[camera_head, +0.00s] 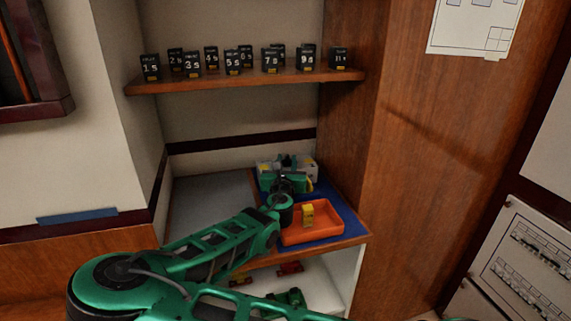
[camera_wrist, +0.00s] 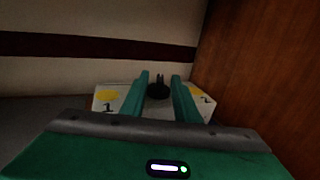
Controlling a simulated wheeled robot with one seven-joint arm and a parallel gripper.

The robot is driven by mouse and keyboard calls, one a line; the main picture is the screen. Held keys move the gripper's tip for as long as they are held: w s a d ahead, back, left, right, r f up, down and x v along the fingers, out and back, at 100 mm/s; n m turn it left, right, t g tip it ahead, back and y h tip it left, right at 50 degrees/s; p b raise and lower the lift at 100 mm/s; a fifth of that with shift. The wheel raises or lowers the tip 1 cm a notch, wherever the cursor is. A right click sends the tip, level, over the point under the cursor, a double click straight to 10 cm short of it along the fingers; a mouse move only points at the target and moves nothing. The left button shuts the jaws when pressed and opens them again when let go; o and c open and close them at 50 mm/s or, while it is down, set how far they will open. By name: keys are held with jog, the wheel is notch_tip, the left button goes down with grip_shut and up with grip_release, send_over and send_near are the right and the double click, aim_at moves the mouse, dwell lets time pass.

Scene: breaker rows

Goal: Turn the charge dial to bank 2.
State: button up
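The charger is a white box (camera_head: 266,168) at the back of the blue mat. In the wrist view its face shows a "1" below a yellow spot on the left (camera_wrist: 108,98) and a "2" by a yellow spot on the right (camera_wrist: 200,98). The black charge dial (camera_wrist: 159,90) is between these marks, with a narrow dark tip pointing up. My green gripper (camera_wrist: 160,78) is open, one finger on each side of the dial. I cannot tell whether the fingers touch it. In the head view my gripper (camera_head: 290,161) covers the middle of the charger.
An orange tray (camera_head: 325,233) holding a yellow block (camera_head: 308,214) sits on the blue mat (camera_head: 345,215) below my wrist. A shelf (camera_head: 240,80) with several numbered black packs is above. A wood panel (camera_head: 400,150) closes off the right side. The counter left of the mat (camera_head: 205,205) is clear.

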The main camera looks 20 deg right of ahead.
grip_shut()
jog(key=shift+a+m+h, duration=0.1)
jog(key=shift+m+h, duration=0.2)
jog(key=shift+h, duration=0.1)
jog(key=shift+w+a+m+g+h, duration=0.1)
jog(key=shift+a+m+g+h, duration=0.05)
jog(key=shift+m+g+h, duration=0.3)
jog(key=shift+w+a+m+g+h, duration=0.1)
jog(key=shift+m+g+h, duration=0.2)
jog(key=shift+h, duration=0.25)
jog(key=m+g+h, duration=0.3)
jog(key=g+h, duration=0.1)
jog(key=w+a+m+g+h, duration=0.1)
jog(key=m+g+h, duration=0.1)
jog(key=shift+m, duration=0.35)
jog(key=m+g+h, duration=0.1)
jog(key=m+g, duration=0.1)
jog(key=g, duration=0.1)
jog(key=w+m+g+h, duration=0.1)
jog(key=m+g, duration=0.1)
jog(key=g, duration=0.1)
jog(key=m+g+h, duration=0.1)
jog(key=g, duration=0.2)
jog(key=shift+w+a+m, duration=0.15)
jog(key=shift+w+m, duration=0.05)
jog(key=shift+m, duration=0.2)
jog(key=shift+r+g, duration=0.1)
jog(key=shift+g, duration=0.15)
